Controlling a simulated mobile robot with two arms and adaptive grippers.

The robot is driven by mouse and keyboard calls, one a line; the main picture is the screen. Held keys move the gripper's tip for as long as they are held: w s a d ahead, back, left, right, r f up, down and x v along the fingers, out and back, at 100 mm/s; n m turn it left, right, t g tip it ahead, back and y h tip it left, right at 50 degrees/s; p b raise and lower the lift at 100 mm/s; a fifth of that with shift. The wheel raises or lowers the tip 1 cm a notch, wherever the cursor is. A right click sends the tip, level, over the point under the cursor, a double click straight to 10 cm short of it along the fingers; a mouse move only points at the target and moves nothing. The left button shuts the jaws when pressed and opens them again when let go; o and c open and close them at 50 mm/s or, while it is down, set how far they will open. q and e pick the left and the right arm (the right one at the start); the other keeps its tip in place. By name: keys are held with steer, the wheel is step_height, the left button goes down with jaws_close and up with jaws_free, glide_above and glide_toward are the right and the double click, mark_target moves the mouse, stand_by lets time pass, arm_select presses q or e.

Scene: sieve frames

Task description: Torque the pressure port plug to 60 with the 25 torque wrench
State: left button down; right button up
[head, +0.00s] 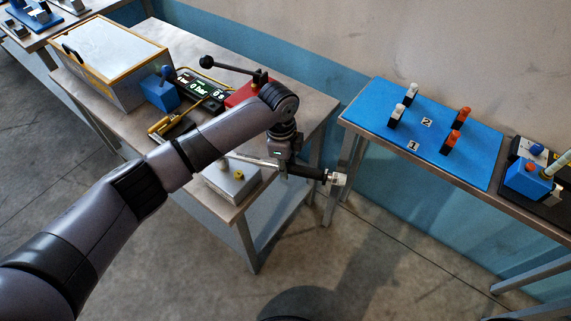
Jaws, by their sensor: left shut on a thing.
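My left gripper (283,166) is shut on a torque wrench (310,174) with a black grip and a silver shaft. The wrench lies roughly level beyond the near table's right edge. Its silver shaft points left over a grey block (229,186), and its light-coloured end points right. The grey block sits at the table's front corner and has a small yellow part on top. I cannot tell whether the shaft touches it, or clearly make out the pressure port plug. The wrench's size marking is not readable. My right gripper is not in view.
The near table (312,108) carries a yellow-framed case (112,55), a blue block (160,92), a lit display (200,86) and a red unit with a black lever. A blue mat (391,149) on the right table bears white-topped and orange-topped holders. Open floor separates the tables.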

arm_select(q)
steer(key=shift+f, duration=0.45)
stand_by(0.4)
steer(key=c, duration=2)
jaws_free()
jaws_close()
